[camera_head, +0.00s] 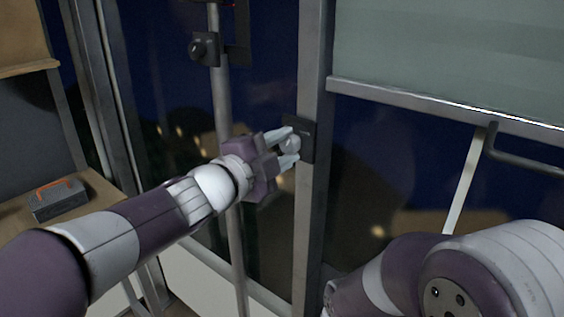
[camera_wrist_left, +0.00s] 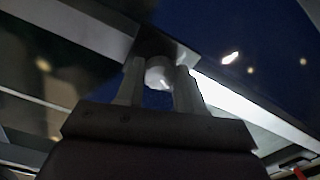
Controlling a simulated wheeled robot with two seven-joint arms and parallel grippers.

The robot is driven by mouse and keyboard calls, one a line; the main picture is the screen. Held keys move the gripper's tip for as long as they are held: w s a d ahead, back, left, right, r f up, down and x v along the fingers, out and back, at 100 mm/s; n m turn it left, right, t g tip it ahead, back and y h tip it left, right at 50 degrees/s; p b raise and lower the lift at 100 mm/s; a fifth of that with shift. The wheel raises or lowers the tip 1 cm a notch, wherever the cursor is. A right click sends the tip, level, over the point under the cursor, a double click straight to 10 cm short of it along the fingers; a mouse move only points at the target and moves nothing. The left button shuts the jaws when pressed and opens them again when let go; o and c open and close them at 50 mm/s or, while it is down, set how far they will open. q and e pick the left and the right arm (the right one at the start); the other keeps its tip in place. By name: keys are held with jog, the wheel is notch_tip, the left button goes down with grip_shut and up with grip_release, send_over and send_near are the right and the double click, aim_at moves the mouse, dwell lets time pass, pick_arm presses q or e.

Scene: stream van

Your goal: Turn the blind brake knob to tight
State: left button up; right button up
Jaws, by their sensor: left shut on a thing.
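The blind brake knob (camera_head: 292,143) is a small pale round knob on a dark plate (camera_head: 307,140) fixed to the grey window post. My left gripper (camera_head: 287,146) reaches it from the left, with its two pale fingers above and below the knob. In the left wrist view the knob (camera_wrist_left: 159,72) sits between the two fingertips (camera_wrist_left: 160,78), which are shut on it. The knob's marking and its turn angle cannot be read. The blind (camera_head: 450,50) is a pale green panel at upper right, with a metal bottom rail. My right gripper is not in view; part of my right arm shows at lower right.
A vertical pole (camera_head: 226,110) with a dark clamp knob (camera_head: 204,48) stands left of the post, behind my left wrist. A grey box with an orange handle (camera_head: 58,198) sits on a wooden surface at left. A dark bar (camera_head: 520,160) juts below the blind rail.

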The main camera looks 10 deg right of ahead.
pick_arm(q)
jog(key=shift+f+m+b, duration=0.15)
jog(key=shift+m+b, duration=0.85)
jog(key=shift+m, duration=1)
jog(key=o, duration=1)
jog(key=shift+o, duration=0.2)
jog(key=b+v, duration=0.1)
jog(key=v, duration=1.1)
jog(key=shift+s+a, duration=0.3)
